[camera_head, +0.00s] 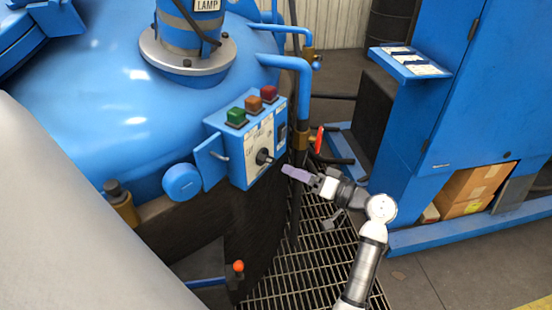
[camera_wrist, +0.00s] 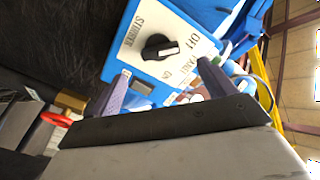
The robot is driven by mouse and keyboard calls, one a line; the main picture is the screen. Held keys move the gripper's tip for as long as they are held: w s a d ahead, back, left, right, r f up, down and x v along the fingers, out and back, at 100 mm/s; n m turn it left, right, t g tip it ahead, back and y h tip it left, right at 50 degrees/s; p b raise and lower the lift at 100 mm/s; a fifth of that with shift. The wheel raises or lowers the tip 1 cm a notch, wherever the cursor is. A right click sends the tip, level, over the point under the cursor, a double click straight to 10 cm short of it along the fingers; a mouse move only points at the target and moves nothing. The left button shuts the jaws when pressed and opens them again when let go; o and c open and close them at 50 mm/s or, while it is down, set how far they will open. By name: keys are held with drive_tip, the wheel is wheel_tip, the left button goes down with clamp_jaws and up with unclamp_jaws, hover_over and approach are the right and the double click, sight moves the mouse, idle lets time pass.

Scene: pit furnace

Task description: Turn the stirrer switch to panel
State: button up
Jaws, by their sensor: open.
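The stirrer switch (camera_head: 263,157) is a black rotary knob on the white face plate of a blue control box (camera_head: 216,133) on the furnace side. In the wrist view the knob (camera_wrist: 159,47) sits between the words STIRRER and OFF, and its white mark points right, towards the OFF side. The word PANEL (camera_wrist: 180,98) shows lower down, partly hidden by my right finger. My gripper (camera_wrist: 165,67) is open, its two purple fingers apart and short of the knob, with nothing between them. In the head view my gripper (camera_head: 287,170) is just right of and below the knob.
Green, orange and red buttons (camera_head: 253,104) top the box. A red valve handle (camera_head: 319,139) on a pipe stands close above my gripper. A blue cabinet (camera_head: 480,100) stands right; grating floor (camera_head: 318,255) lies below.

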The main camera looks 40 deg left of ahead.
sight(272, 160)
drive_tip(key=a, duration=0.2)
drive_tip(key=a+p, duration=0.1)
drive_tip(key=a, duration=0.4)
drive_tip(key=shift+s+a+p, duration=0.2)
drive_tip(key=shift+s+p, duration=0.1)
drive_tip(key=shift+s, duration=0.05)
drive_tip(key=c, duration=1)
drive_tip(key=m+p, duration=0.2)
drive_tip(key=m, duration=0.1)
drive_tip(key=m+p, duration=0.2)
drive_tip(key=shift+w+r, duration=0.1)
drive_tip(key=shift+r, duration=0.15)
drive_tip(key=shift+f+m+p, duration=0.15)
drive_tip(key=shift+m+p, duration=1.1)
drive_tip(key=shift+m, duration=0.55)
